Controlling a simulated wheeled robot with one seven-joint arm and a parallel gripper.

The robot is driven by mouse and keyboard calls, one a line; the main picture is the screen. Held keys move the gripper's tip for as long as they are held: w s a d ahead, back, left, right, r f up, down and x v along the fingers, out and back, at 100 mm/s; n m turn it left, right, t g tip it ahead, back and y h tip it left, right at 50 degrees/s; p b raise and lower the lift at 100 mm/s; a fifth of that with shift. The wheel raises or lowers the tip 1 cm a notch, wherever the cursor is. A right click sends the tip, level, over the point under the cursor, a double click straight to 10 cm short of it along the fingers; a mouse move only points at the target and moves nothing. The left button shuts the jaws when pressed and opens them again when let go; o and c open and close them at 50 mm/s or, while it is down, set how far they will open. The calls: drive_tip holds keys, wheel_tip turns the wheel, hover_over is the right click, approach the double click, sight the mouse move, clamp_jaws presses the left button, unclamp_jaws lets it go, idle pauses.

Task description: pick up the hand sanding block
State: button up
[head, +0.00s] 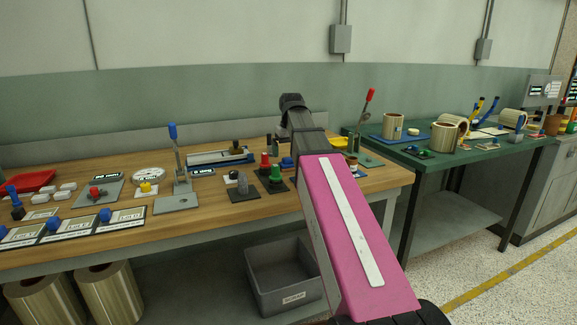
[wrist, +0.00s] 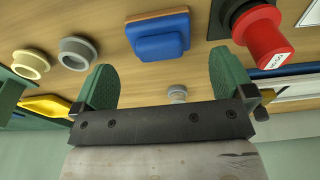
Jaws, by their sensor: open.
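The hand sanding block appears to be the blue block with an orange-brown base (wrist: 160,38) in the wrist view. It lies on the wooden bench top, beyond my fingertips and roughly centred between them. A small blue shape (head: 287,162) beside my arm in the head view seems to be the same block, partly hidden. My gripper (wrist: 161,64) is open, with its two green fingers apart and nothing held between them. A gap shows between the fingertips and the block. My gripper is hidden behind my pink arm in the head view.
A red knob on a black base (wrist: 267,38) is right of the block in the wrist view. A grey round knob (wrist: 78,53) and a beige one (wrist: 30,64) are left. A yellow tray (wrist: 44,106) lies beyond the left finger. A toggle clamp (head: 181,160) stands farther left.

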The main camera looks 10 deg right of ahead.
sight(289, 157)
drive_tip(key=shift+w+f, duration=0.2)
drive_tip(key=shift+f, duration=2.1)
drive_tip(key=c, duration=1)
drive_tip(key=shift+o, duration=0.2)
wheel_tip(289, 157, up, 10)
drive_tip(key=shift+r, duration=0.1)
